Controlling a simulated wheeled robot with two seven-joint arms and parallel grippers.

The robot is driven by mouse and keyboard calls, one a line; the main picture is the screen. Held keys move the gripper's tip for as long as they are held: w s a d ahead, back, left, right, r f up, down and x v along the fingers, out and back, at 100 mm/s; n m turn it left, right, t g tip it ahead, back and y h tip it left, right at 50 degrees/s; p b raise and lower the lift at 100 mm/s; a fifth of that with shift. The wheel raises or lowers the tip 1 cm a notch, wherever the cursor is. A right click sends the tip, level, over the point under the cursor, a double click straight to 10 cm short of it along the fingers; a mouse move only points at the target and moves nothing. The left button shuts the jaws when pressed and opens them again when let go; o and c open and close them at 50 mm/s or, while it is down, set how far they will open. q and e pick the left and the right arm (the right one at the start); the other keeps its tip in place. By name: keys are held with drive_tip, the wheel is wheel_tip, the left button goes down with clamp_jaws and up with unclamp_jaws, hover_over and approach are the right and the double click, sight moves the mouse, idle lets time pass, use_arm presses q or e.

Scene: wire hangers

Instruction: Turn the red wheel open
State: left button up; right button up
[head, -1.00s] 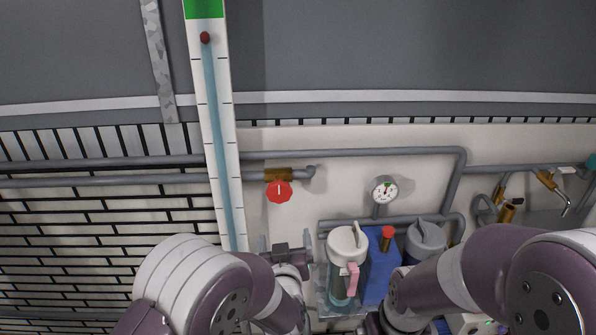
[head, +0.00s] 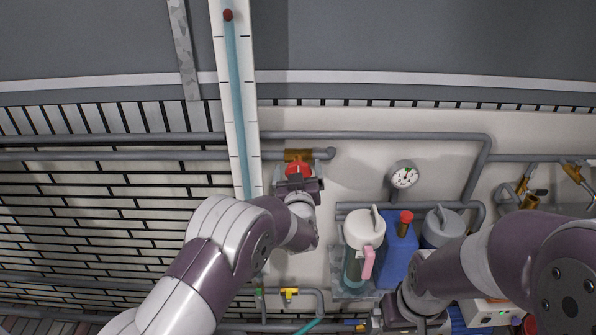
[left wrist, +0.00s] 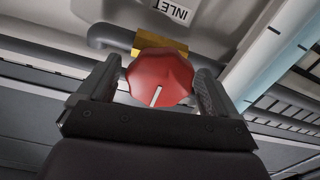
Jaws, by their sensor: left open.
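The red wheel (head: 298,169) sits on a brass valve (head: 298,155) at the end of a grey pipe on the wall. In the left wrist view the red wheel (left wrist: 159,79) shows a white mark pointing down and slightly left. My left gripper (head: 298,177) is at the wheel, seen from behind in the head view. In the left wrist view its two fingers (left wrist: 158,88) stand apart on either side of the wheel, with small gaps, so it is open around it. My right arm shows at the lower right; its gripper (head: 408,318) is low and mostly hidden.
A round gauge (head: 404,176) is on the wall to the right. Below it, a white-lidded pitcher (head: 364,228) and a blue container (head: 399,258) stand on a shelf. A tall level gauge (head: 238,110) runs just left of the wheel. An INLET label (left wrist: 172,12) is above the valve.

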use_arm(q)
drive_tip(key=shift+c, duration=0.3)
drive_tip(key=c, duration=0.9)
drive_tip(key=shift+c, duration=0.2)
drive_tip(key=shift+f, duration=0.1)
